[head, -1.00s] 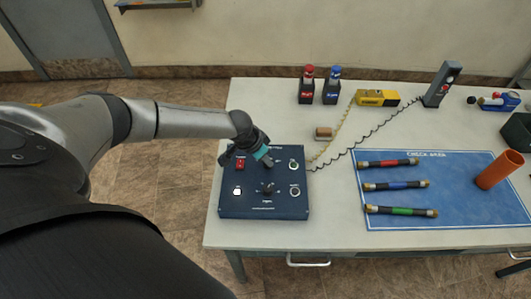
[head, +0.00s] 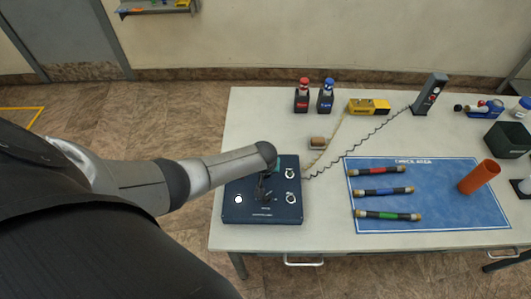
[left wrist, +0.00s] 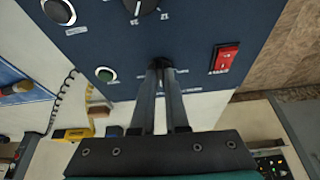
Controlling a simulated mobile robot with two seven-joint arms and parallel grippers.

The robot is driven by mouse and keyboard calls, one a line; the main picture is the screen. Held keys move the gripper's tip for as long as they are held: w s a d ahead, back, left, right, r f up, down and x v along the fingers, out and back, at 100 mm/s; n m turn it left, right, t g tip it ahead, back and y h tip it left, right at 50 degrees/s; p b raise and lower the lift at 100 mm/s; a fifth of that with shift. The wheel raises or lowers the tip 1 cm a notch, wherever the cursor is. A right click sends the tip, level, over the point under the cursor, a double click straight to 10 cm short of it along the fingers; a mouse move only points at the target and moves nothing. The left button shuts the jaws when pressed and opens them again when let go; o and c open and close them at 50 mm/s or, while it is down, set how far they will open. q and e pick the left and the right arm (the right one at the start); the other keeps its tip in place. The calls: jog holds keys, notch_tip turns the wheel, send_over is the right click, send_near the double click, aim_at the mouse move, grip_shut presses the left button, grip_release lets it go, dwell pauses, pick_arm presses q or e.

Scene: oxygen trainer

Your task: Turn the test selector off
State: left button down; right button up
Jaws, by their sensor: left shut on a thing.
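The dark blue control box (head: 235,214) stands on the table's left part. My left gripper (left wrist: 161,66) is shut on a small dark control on its panel, which I take for the test selector. The fingertips hide most of it, so its setting cannot be read. In the left wrist view, a larger black knob with a white pointer (left wrist: 140,6) sits above the fingertips, a red rocker switch (left wrist: 224,57) to their right and a green button (left wrist: 105,74) to their left. In the head view my left arm covers the box's upper left. My right gripper is not in view.
A blue mat (head: 437,214) with red, blue and green banded tubes lies right of the box. An orange cylinder (head: 479,177) stands on it. Two bottles, a yellow device (head: 368,106) and a grey handset stand behind. Coiled cords run beside the box.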

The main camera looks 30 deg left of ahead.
pick_arm(q)
jog(key=shift+n, duration=0.5)
jog(key=c, duration=0.9)
grip_release()
jog(key=shift+s+d+r+p, duration=0.1)
jog(key=shift+r+p, duration=0.35)
jog(key=shift+r, duration=0.05)
jog(key=shift+d+p+v, duration=0.1)
jog(key=shift+p+v, duration=0.6)
jog(key=shift+v, duration=2.85)
jog(key=shift+d+p+v, duration=0.15)
jog(key=shift+p+v, duration=0.5)
jog(key=shift+v, duration=2.9)
